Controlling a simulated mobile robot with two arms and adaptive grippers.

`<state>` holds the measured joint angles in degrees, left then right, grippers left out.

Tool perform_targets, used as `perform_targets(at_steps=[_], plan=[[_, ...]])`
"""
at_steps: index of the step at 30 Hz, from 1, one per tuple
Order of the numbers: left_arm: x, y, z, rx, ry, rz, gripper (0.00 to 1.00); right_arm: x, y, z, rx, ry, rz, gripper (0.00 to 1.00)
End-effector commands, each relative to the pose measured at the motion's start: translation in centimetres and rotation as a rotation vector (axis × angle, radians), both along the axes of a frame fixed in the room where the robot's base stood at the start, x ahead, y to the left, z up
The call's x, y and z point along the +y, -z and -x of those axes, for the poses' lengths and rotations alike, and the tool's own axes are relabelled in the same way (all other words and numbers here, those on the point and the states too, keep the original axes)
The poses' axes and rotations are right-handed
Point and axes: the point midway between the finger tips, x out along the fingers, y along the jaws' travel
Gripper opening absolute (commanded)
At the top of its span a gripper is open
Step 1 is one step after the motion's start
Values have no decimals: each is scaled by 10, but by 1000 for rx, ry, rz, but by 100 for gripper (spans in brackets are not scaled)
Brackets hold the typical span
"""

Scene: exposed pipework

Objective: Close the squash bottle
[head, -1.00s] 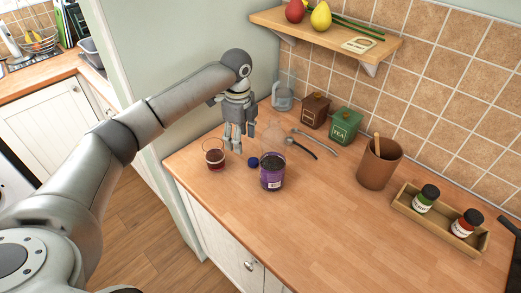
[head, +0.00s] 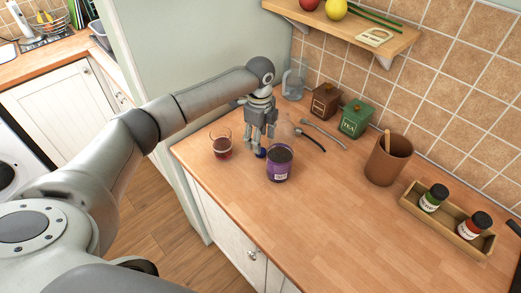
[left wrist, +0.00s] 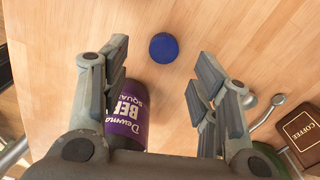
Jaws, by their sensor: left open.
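The squash bottle (head: 279,168) stands on the counter, dark purple with a printed label. Its label shows sideways in the left wrist view (left wrist: 127,112), partly behind a finger. Its neck is hard to make out. A blue cap (left wrist: 164,47) lies on the counter beside the bottle. It is partly hidden under the fingers in the head view (head: 261,153). My left gripper (head: 261,138) points down just above the cap, beside the bottle. Its fingers (left wrist: 163,68) are apart with nothing between them. My right gripper is out of view.
A glass of dark red drink (head: 222,149) stands left of the gripper. Two spoons (head: 312,138), a coffee tin (head: 325,101), a green tea tin (head: 356,117) and a grey jug (head: 293,86) are behind. A brown pot (head: 386,163) and jar tray (head: 466,240) stand right. The front counter is clear.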

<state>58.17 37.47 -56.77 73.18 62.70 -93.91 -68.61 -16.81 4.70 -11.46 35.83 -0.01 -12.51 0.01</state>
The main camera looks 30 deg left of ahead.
Motion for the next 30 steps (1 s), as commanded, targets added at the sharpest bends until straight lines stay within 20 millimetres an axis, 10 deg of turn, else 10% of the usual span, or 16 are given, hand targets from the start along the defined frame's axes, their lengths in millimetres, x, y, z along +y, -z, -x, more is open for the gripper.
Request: perform_targets(at_steps=[30], plan=[[1, 54, -4, -1, 0, 0, 56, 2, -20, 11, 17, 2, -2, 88]])
